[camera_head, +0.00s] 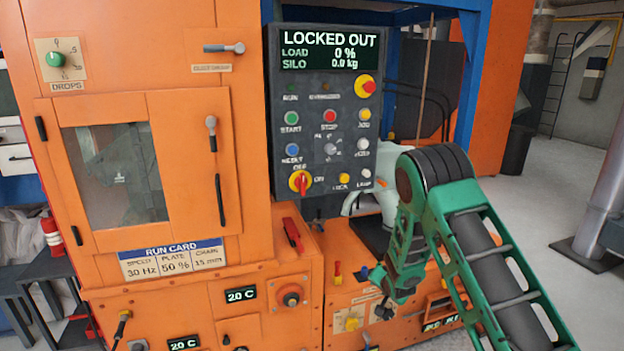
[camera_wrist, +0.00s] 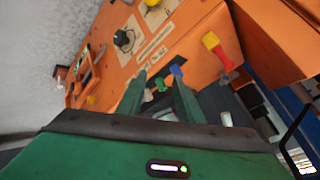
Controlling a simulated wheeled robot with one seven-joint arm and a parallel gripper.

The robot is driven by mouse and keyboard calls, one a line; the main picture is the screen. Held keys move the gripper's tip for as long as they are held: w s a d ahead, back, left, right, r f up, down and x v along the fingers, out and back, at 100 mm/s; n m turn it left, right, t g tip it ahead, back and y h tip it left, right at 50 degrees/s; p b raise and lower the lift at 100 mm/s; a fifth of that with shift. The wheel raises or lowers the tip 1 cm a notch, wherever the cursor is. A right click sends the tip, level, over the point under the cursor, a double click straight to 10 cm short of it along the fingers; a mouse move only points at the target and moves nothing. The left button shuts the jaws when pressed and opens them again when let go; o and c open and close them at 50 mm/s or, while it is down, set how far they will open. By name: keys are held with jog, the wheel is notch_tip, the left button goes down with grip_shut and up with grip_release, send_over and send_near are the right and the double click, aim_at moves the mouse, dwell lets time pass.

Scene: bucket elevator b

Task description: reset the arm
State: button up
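My green arm (camera_head: 490,270) rises from the lower right, bends at a dark ribbed elbow and comes down in front of the orange machine. My gripper (camera_head: 376,278) hangs at its end, in front of the machine's lower right panel. In the wrist view my gripper (camera_wrist: 158,82) shows two green fingers standing apart, with nothing seen held between them. A small blue part (camera_wrist: 176,70) and a small green part show near the fingertips. I cannot tell whether the fingers touch them.
The control panel (camera_head: 325,110) reads LOCKED OUT. A red-and-yellow handle (camera_wrist: 216,48) and a black knob (camera_wrist: 124,39) are close by in the wrist view. A windowed door (camera_head: 120,170) is at left. Open floor (camera_head: 540,200) lies at right, with a grey post (camera_head: 605,190).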

jog(key=s+d+r+g+h, duration=0.2)
jog(key=s+d+r+g, duration=0.3)
jog(key=s+d+r, duration=1.4)
jog(key=s+r+g, duration=0.1)
jog(key=s+r, duration=0.2)
jog(key=s, duration=0.9)
jog(key=s+a+r+n+g+y, duration=0.1)
jog(key=s+r, duration=0.3)
jog(key=s, duration=0.8)
jog(key=s+a+r+n+g+y, duration=0.1)
jog(key=s+r, duration=0.3)
jog(key=s, duration=0.8)
jog(key=shift+s+r+g, duration=0.2)
jog(key=shift+s+g, duration=0.05)
jog(key=shift+g, duration=0.35)
jog(key=shift+w+f, duration=0.25)
jog(key=shift+w, duration=0.4)
jog(key=shift+c, duration=0.4)
